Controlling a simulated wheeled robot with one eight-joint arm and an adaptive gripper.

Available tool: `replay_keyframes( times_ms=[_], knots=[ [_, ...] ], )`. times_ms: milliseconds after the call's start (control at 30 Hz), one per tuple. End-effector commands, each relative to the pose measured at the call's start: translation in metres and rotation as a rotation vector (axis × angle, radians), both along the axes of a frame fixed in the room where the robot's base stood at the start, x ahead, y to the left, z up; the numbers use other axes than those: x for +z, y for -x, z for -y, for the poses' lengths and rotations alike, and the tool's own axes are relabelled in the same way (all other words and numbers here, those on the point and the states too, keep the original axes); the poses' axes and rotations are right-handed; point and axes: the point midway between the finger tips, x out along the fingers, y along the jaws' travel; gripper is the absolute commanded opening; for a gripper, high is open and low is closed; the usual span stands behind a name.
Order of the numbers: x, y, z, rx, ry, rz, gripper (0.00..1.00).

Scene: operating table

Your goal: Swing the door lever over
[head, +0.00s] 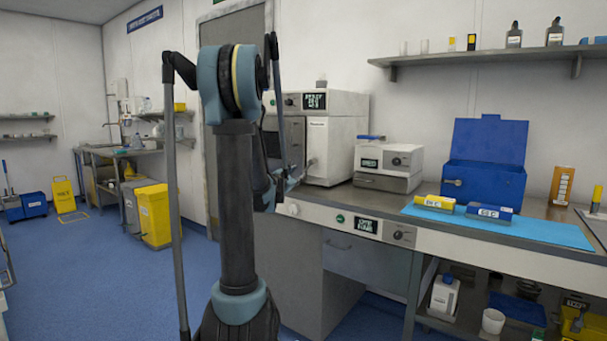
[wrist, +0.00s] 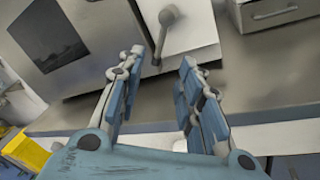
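The door lever (wrist: 163,32) is a grey bar on a round pivot, on the front of a white boxy machine (head: 340,145) on the counter. In the wrist view it hangs nearly straight down, tilted slightly, with its lower end just beyond my fingertips. The machine's dark door window (wrist: 47,37) is to its left. My gripper (wrist: 158,72) is open and empty, its fingers spread on either side below the lever, with no contact visible. In the head view my arm hides part of the machine front and most of the gripper.
A smaller white device (head: 388,165) stands right of the machine. A blue box with raised lid (head: 485,165) and a light blue mat (head: 545,233) lie farther right. The counter edge runs below my gripper.

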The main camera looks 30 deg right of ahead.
Motion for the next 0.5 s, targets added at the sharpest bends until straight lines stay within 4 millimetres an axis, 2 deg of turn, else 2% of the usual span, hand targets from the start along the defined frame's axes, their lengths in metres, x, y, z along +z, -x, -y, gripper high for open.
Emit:
replay_keyframes(
  times_ms=[500],
  knots=[
    [0.0,-0.052,0.07,-0.001,-0.001,0.0,0.33]
  ],
)
